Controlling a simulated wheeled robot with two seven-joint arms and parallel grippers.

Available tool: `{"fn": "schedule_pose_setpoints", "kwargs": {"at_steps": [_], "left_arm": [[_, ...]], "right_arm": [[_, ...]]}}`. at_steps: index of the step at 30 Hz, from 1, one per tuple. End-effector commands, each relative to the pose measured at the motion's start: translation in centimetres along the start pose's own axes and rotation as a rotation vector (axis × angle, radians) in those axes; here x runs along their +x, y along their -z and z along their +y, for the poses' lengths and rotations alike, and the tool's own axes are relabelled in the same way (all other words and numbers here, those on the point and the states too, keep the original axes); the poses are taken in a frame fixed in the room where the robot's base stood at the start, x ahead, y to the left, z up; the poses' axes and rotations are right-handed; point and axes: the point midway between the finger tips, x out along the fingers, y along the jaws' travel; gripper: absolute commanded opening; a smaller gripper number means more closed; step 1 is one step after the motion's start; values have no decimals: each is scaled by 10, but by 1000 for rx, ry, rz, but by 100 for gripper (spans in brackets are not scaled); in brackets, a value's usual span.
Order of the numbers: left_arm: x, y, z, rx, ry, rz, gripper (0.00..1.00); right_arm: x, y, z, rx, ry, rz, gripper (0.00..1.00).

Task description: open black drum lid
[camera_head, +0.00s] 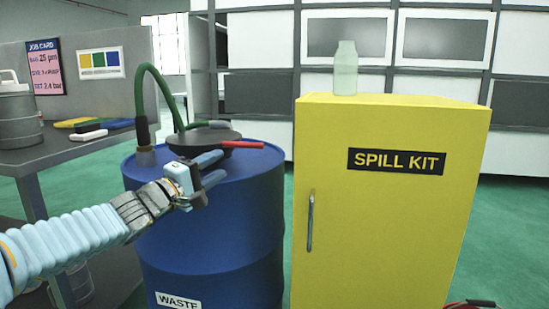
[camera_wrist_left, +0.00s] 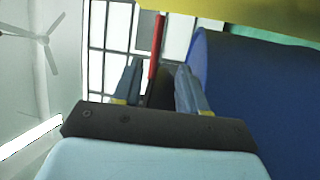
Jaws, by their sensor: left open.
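The black lid (camera_head: 203,136) lies flat on top of the blue drum (camera_head: 215,225), with a red-ended handle (camera_head: 243,144) pointing right. My left gripper (camera_head: 221,167) is open and empty at the drum's near upper edge, just in front of the lid. In the left wrist view, the red handle (camera_wrist_left: 156,45) shows between the two open fingers (camera_wrist_left: 158,66), and the blue drum (camera_wrist_left: 235,85) fills the right side. I cannot tell whether the fingers touch the handle. My right gripper is not in view.
A yellow spill kit cabinet (camera_head: 385,215) with a pale bottle (camera_head: 345,68) on top stands close right of the drum. A green hose (camera_head: 160,85) arches over the drum's back. A grey bench (camera_head: 60,153) with a grey container (camera_head: 17,115) is at the left.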

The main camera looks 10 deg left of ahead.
Motion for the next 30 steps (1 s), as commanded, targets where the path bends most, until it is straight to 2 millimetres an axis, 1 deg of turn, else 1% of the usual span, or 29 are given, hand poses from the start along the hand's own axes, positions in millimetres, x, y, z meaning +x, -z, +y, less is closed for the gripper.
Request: {"fn": "schedule_pose_setpoints", "kwargs": {"at_steps": [2,5,8,12,15,18,21,24,30], "left_arm": [[4,1,7,-1,-15,3,42],[19,1,7,-2,-14,1,42],[41,1,7,-5,-11,0,42],[75,1,7,-6,-10,1,42],[97,1,7,-6,-9,0,42],[115,1,7,-5,-9,1,42],[127,1,6,-4,-8,2,42],[134,1,6,-4,-9,2,42],[137,1,4,-4,-8,2,42]], "right_arm": [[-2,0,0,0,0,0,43],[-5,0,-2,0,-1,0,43],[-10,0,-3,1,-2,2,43],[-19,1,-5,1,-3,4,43],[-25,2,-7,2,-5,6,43],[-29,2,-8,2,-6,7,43],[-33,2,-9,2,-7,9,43],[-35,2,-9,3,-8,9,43],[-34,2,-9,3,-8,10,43]]}}
